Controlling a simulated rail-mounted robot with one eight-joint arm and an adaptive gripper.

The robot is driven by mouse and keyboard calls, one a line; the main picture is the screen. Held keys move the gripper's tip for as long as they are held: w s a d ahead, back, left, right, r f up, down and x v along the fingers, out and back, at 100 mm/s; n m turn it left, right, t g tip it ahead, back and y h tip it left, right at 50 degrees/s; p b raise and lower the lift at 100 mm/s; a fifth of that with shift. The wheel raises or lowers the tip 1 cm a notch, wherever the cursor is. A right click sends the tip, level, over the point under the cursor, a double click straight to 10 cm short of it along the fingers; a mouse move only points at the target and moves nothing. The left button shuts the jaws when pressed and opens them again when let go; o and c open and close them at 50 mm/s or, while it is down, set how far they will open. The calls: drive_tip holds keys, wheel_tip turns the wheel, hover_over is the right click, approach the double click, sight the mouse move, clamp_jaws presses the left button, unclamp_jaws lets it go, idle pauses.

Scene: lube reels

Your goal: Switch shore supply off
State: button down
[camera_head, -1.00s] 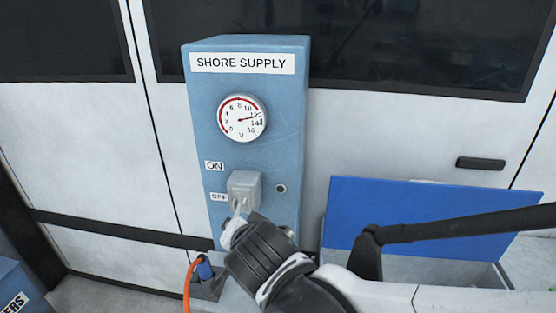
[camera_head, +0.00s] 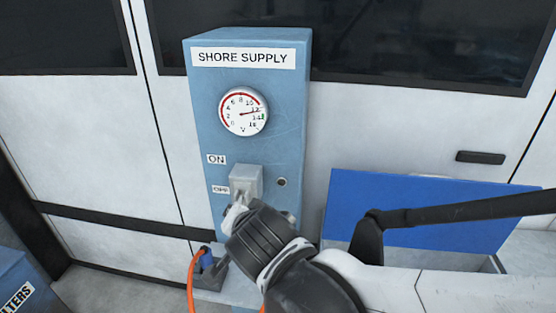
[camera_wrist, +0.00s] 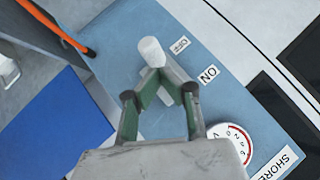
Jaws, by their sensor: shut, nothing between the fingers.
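The blue shore supply cabinet (camera_head: 285,130) stands against a white wall, with a light grey switch housing (camera_head: 246,176) below its gauge. The ON label (camera_head: 216,159) is above the OFF label (camera_head: 221,190), both left of the housing. The gauge (camera_head: 243,112) needle points to about 12. My gripper (camera_head: 239,204) is at the housing's lower end, its fingertips partly hidden. In the wrist view, my gripper (camera_wrist: 155,76) is shut and empty. A white cylindrical handle (camera_wrist: 152,52) is just beyond the fingertips, beside the OFF label (camera_wrist: 180,45). I cannot tell whether they touch.
An open bin with a blue lid (camera_head: 430,205) stands to the right. A blue box (camera_head: 22,285) is at the lower left edge.

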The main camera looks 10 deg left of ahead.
drive_tip(key=d+f+p+v, duration=0.1)
drive_tip(key=p+v, duration=0.2)
drive_tip(key=v, duration=1)
drive_tip(key=shift+s+f, duration=0.2)
drive_tip(key=shift+s, duration=0.05)
idle(0.4)
